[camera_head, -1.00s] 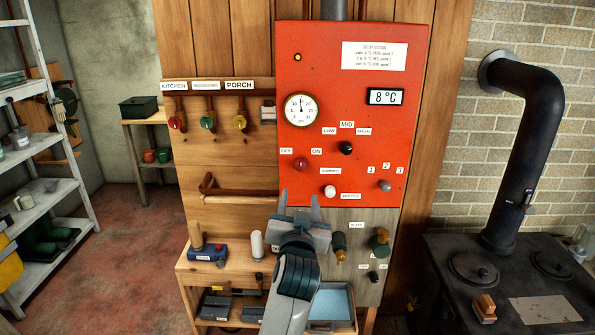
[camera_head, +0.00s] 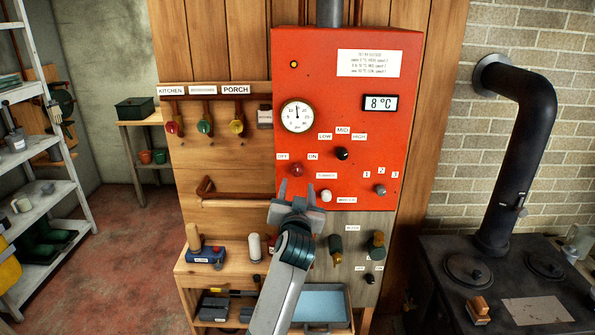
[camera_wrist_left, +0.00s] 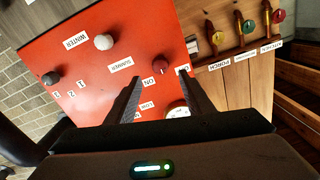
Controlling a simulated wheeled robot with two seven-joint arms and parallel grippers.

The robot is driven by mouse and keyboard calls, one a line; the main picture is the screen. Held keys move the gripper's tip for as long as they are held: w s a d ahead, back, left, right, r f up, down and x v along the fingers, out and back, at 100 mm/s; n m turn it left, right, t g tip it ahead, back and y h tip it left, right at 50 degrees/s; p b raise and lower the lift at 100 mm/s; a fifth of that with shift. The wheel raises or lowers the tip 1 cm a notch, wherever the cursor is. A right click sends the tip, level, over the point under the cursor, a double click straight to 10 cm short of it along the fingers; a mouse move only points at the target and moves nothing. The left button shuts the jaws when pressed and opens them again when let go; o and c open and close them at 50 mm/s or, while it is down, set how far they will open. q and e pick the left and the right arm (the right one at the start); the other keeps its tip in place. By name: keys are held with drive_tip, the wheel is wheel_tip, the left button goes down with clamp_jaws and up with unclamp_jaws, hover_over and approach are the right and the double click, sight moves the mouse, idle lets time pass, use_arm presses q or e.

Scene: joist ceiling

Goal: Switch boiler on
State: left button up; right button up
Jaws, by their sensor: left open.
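The boiler is a red panel (camera_head: 340,110) on the wooden wall, also filling much of the left wrist view (camera_wrist_left: 100,60). A round red knob (camera_head: 297,170) sits between the OFF label (camera_head: 283,156) and the ON label (camera_head: 313,156). My left gripper (camera_head: 297,189) is open and empty, its fingertips just below the red knob in the head view. I cannot tell whether they touch the panel. In the left wrist view the open fingers (camera_wrist_left: 161,76) point at the panel beside the ON label (camera_wrist_left: 155,83). My right gripper is out of view.
Near the knob are a black knob (camera_head: 342,153), a white knob (camera_head: 327,195) and a grey knob (camera_head: 380,190). A wooden rail (camera_head: 235,202) juts out to the left. A black stove (camera_head: 500,290) with a flue pipe (camera_head: 520,150) stands at the right.

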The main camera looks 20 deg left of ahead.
sight(297, 173)
use_arm(q)
drive_tip(key=p+x, duration=0.2)
drive_tip(key=x, duration=0.6)
drive_tip(key=shift+w, duration=0.3)
drive_tip(key=shift+a, duration=0.1)
drive_tip(key=shift+c, duration=0.3)
drive_tip(key=c, duration=1)
